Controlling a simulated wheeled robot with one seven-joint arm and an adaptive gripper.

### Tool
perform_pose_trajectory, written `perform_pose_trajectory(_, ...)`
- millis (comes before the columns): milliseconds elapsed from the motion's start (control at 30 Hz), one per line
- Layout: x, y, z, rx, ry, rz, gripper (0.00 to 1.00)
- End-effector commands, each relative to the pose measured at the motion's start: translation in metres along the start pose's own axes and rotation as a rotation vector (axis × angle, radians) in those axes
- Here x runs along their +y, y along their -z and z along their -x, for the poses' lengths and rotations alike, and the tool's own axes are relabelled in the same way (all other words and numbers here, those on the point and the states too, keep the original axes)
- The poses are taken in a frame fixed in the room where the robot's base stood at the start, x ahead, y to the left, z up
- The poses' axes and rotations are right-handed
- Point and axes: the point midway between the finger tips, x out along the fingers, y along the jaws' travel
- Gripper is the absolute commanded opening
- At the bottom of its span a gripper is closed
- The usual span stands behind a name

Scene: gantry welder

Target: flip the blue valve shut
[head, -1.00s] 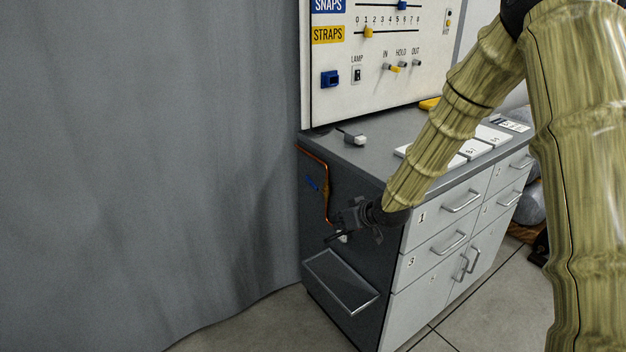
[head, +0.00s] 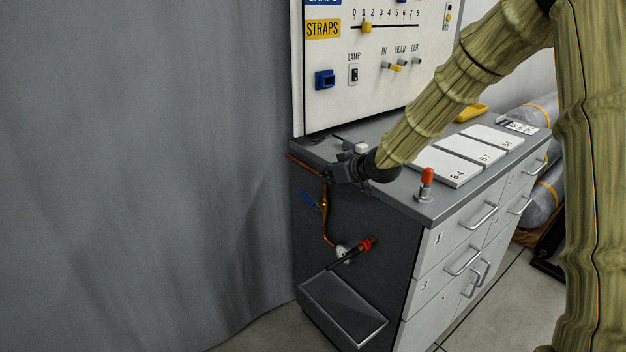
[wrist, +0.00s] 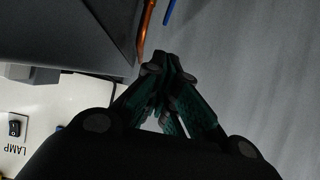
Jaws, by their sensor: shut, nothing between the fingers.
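The blue valve's lever (head: 307,199) sits on the left side panel of the grey cabinet and slants up and left, away from the copper pipe (head: 326,225). Its brass body (head: 323,203) is on the upright run of that pipe. My gripper (head: 325,172) is shut and empty, above the valve near the cabinet's top edge. In the wrist view, the closed fingertips (wrist: 168,60) are just below the end of the visible copper pipe (wrist: 147,30). Part of the blue lever (wrist: 170,11) shows at the top edge, apart from the fingers.
A red-ended fitting (head: 366,244) and a sloped tray (head: 343,309) are lower on the same panel. An orange-topped post (head: 427,177) stands on the cabinet top (head: 420,207). A grey curtain (head: 150,170) hangs at left, with open space before it.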

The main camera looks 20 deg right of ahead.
Motion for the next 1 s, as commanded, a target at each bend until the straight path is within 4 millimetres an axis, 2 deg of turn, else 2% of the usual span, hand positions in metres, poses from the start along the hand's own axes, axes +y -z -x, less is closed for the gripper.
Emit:
perform_pose_trajectory(167, 0.003, -0.002, -0.016, -0.002, -0.004, -0.001, 0.0)
perform_pose_trajectory(733, 0.0, -0.001, -0.098, -0.001, 0.0, 0.001, 0.0)
perform_pose_trajectory(1000, 0.001, -0.023, -0.117, -0.002, -0.001, -0.001, 0.0)
